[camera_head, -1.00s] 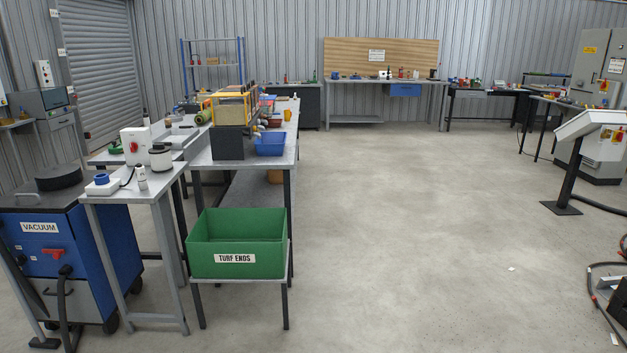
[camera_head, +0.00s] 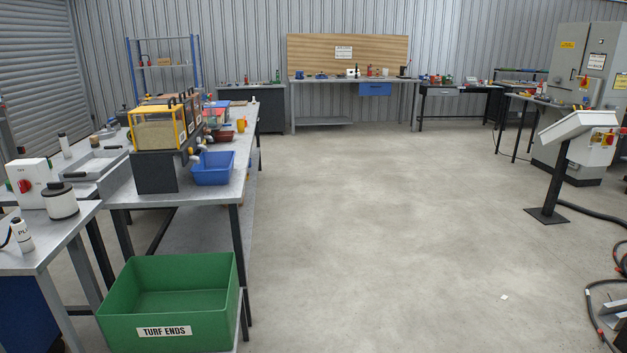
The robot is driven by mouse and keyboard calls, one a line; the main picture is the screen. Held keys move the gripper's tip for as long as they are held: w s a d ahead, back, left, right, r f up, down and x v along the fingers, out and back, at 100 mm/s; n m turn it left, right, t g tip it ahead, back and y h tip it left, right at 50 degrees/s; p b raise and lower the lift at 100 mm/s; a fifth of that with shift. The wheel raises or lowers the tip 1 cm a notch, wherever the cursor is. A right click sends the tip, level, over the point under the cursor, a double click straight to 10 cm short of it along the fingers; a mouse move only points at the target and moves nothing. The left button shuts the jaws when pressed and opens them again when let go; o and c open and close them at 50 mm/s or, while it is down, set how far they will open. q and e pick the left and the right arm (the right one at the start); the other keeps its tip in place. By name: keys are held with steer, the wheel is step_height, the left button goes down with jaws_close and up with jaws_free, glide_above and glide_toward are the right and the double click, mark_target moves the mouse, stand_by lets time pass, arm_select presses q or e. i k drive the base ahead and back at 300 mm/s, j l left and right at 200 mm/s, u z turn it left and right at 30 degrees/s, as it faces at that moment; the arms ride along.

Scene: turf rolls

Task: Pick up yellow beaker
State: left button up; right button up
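A small yellow beaker (camera_head: 241,125) stands on the long grey bench (camera_head: 236,184) at the left, near its right edge and beyond the blue bin. It is small and far off in this view. Neither of my grippers is in view.
A blue bin (camera_head: 213,169) and a yellow-framed box (camera_head: 159,129) stand on the bench. A green TURF ENDS crate (camera_head: 167,301) sits low at its near end. The floor (camera_head: 380,220) to the right is open. A grey pedestal (camera_head: 549,185) and hoses are at the far right.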

mark_target(240, 123)
steer(key=i, duration=4.4)
steer(key=i+u, duration=0.15)
steer(key=i, duration=0.35)
steer(key=i+l+u, duration=0.2)
steer(key=i, duration=0.25)
steer(key=i+l+u, duration=0.15)
steer(key=i, duration=0.35)
steer(key=i+l+u, duration=0.3)
steer(key=i, duration=0.15)
steer(key=i+l+u, duration=0.3)
steer(key=i, duration=0.1)
